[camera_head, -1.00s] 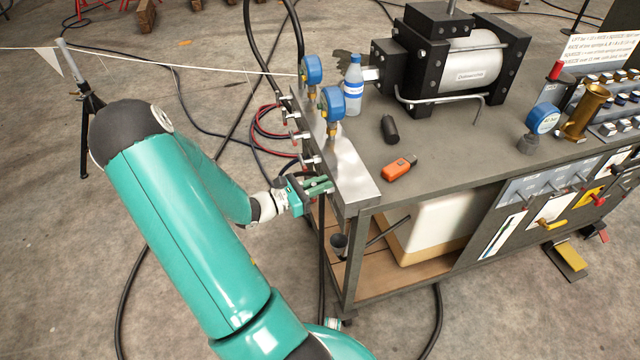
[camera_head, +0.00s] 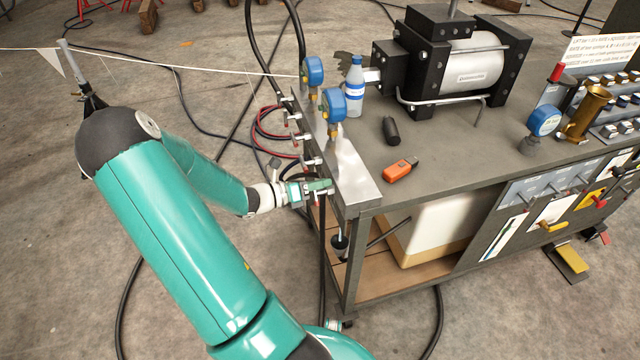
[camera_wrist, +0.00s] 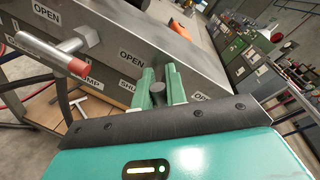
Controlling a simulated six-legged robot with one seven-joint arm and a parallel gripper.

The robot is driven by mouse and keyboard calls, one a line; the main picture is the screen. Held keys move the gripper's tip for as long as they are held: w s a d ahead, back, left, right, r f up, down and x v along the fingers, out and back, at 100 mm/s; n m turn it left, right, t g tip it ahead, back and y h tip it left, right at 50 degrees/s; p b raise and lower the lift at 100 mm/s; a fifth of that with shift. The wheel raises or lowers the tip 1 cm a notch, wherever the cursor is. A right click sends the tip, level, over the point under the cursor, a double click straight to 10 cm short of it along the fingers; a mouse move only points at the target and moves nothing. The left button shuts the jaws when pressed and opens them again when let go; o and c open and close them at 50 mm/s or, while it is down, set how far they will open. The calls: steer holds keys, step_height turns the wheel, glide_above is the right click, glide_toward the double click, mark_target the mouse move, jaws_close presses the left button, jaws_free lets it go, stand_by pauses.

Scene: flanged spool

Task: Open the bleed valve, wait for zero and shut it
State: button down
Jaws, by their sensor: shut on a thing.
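My gripper (camera_head: 318,188) is at the near end of the steel valve manifold (camera_head: 352,180) on the cart's left side. In the wrist view its two green fingers (camera_wrist: 160,88) are closed around a dark round-ended valve handle (camera_wrist: 157,89). Most of that handle is hidden by the fingers. OPEN and SHUT labels are on the manifold beside it, the OPEN one near the right finger partly covered. Two blue gauges (camera_head: 334,105) (camera_head: 313,70) stand on the manifold; their readings cannot be made out.
Black hoses run near the manifold. A bottle (camera_head: 354,86), a black cylinder (camera_head: 390,130) and an orange device (camera_head: 400,169) stand or lie on the cart top. Floor left of the cart is mostly open.

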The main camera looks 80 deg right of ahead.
steer(key=shift+w+d+f+n+y, duration=0.15)
steer(key=shift+n+y, duration=0.1)
steer(key=shift+n, duration=0.55)
steer(key=shift+f+n+y, duration=0.15)
steer(key=shift+n+y, duration=0.1)
steer(key=shift+n, duration=0.55)
steer(key=c, duration=1.7)
jaws_free()
steer(key=v, duration=1.3)
steer(key=shift+w+a, duration=0.25)
stand_by(0.3)
